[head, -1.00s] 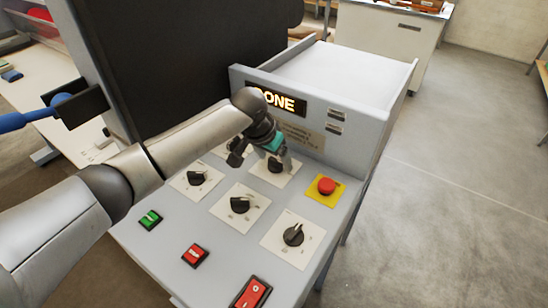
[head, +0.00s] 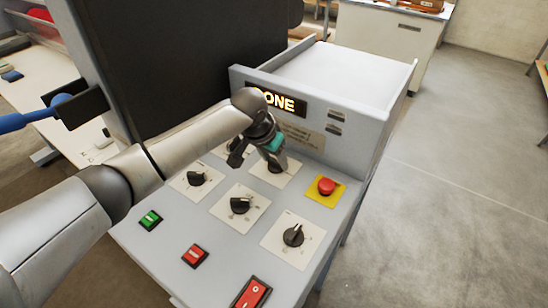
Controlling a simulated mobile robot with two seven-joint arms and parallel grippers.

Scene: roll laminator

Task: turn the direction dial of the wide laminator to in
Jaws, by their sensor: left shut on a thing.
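The wide laminator's grey control panel (head: 180,255) carries several black dials on white plates. My left gripper (head: 276,163) reaches down onto the dial on the back right plate (head: 291,172) and is shut on that dial, which it mostly hides. The plate's marks are too small to read, so I cannot tell the dial's setting. Other dials show in front of it: a left one (head: 197,178), a middle one (head: 240,205) and a front right one (head: 293,236). Another plate behind is mostly covered by my arm. My right gripper is not in view.
A lit display (head: 283,103) ends in "ONE", its left part hidden by my wrist. A red stop button (head: 326,186) sits right of the gripper. Green (head: 150,219) and red (head: 195,255) buttons and a red rocker switch (head: 251,293) lie in front.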

